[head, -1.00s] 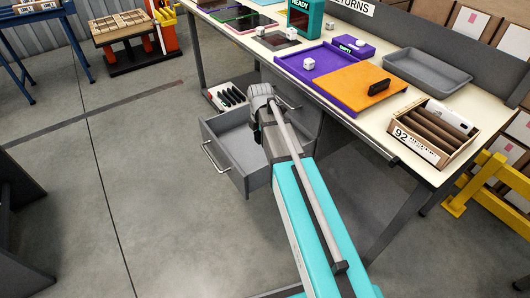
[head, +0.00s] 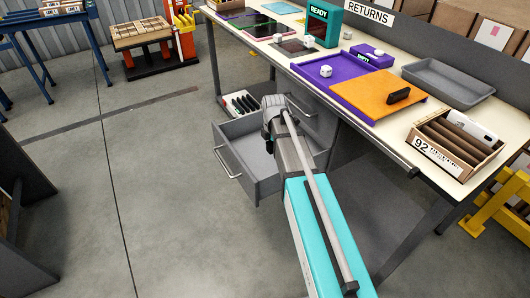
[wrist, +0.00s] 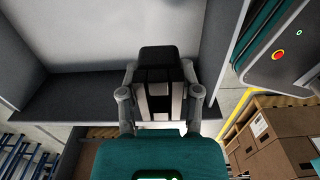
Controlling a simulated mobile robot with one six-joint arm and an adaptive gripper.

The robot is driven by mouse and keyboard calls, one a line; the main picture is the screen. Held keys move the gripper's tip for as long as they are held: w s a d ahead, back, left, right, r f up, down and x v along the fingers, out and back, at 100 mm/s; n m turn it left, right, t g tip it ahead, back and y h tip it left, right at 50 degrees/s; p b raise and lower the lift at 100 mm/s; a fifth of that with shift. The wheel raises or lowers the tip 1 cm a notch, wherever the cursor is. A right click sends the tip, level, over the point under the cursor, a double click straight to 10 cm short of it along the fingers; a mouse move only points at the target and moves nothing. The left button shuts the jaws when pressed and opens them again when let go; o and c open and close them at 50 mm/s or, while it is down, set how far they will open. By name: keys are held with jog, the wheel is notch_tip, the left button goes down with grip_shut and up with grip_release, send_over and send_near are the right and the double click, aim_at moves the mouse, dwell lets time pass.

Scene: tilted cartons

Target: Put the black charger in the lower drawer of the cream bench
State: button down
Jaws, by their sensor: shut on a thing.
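The cream bench (head: 388,136) has a grey lower drawer (head: 272,187) pulled open beneath it, with a closed drawer (head: 301,104) above. My arm reaches over the open drawer in the head view, and its own links hide the fingers there. In the wrist view my gripper (wrist: 159,98) is shut on the black charger (wrist: 160,58), which sticks out beyond the fingers. Pale drawer floor shows beyond the charger, and a dark drawer wall (wrist: 65,92) crosses behind the gripper. The charger appears held, but its height above the drawer floor is unclear.
A purple tray (head: 325,75), an orange board (head: 372,92) with a black object on it, a grey tray (head: 447,82) and a carton (head: 452,158) stand on the bench top. A bin of dark items (head: 238,105) sits beyond the drawer.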

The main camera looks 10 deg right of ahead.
aim_at(258, 156)
jog(key=w+a+f+b, duration=0.1)
jog(key=w+f+b, duration=0.1)
jog(key=w, duration=0.1)
jog(key=w+a+f+b, duration=0.1)
jog(key=w+f+b, duration=0.1)
jog(key=w+f, duration=0.1)
jog(key=w+a+f+b, duration=0.1)
jog(key=w+f+b, duration=0.1)
jog(key=w+b, duration=0.1)
jog(key=shift+w+f, duration=0.35)
jog(key=shift+w, duration=0.35)
jog(key=shift+w+f+b, duration=0.35)
jog(key=shift+w+b, duration=0.05)
jog(key=shift+b, duration=0.05)
jog(key=shift+a+f, duration=0.1)
jog(key=shift+w+f+b, duration=0.4)
jog(key=shift+f+b, duration=0.05)
jog(key=shift+b, duration=0.15)
notch_tip(258, 156, down, 3)
jog(key=b, duration=0.3)
jog(key=shift+f, duration=0.1)
jog(key=shift+c, duration=1.5)
grip_release()
